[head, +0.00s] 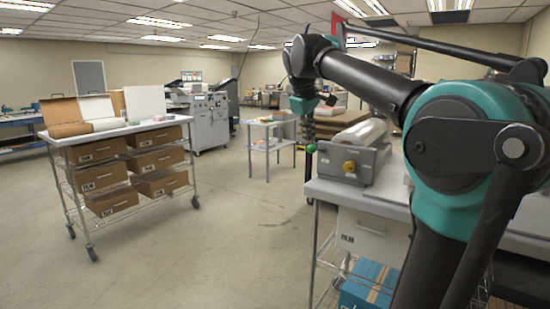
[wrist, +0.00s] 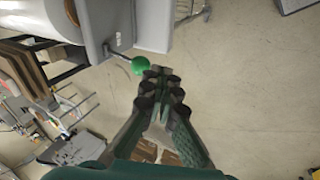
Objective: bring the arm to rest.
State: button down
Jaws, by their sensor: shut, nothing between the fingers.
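My arm reaches from the right side of the head view, bends at a raised black elbow (head: 310,55) and hangs down from there. My gripper (head: 309,172) points down in front of the bench end, partly hard to make out against the background. In the wrist view my gripper (wrist: 160,80) is shut and empty, its fingertips close together. A green ball knob (wrist: 140,65) shows just left of the fingertips there; the same green knob (head: 310,148) shows by the gripper in the head view. Whether they touch I cannot tell.
A grey laminator (head: 352,160) with a roll and yellow knob sits on the right bench (head: 335,190). A wheeled rack (head: 115,135) with brown boxes stands left. A small table (head: 270,122) stands behind. The floor (head: 220,240) between is clear.

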jog(key=s+d+f+m, duration=0.1)
jog(key=s+f, duration=0.1)
jog(key=f, duration=0.5)
jog(key=s+d+f+m, duration=0.2)
jog(key=f, duration=0.5)
jog(key=s+d+f+m+y, duration=0.1)
jog(key=s+f+m, duration=0.2)
jog(key=s+f, duration=0.7)
jog(key=s+d+f+m+y, duration=0.1)
jog(key=s+f+m, duration=0.2)
jog(key=s+f, duration=0.8)
notch_tip(320, 180, down, 8)
jog(key=shift+s+d, duration=0.15)
jog(key=shift+d, duration=0.25)
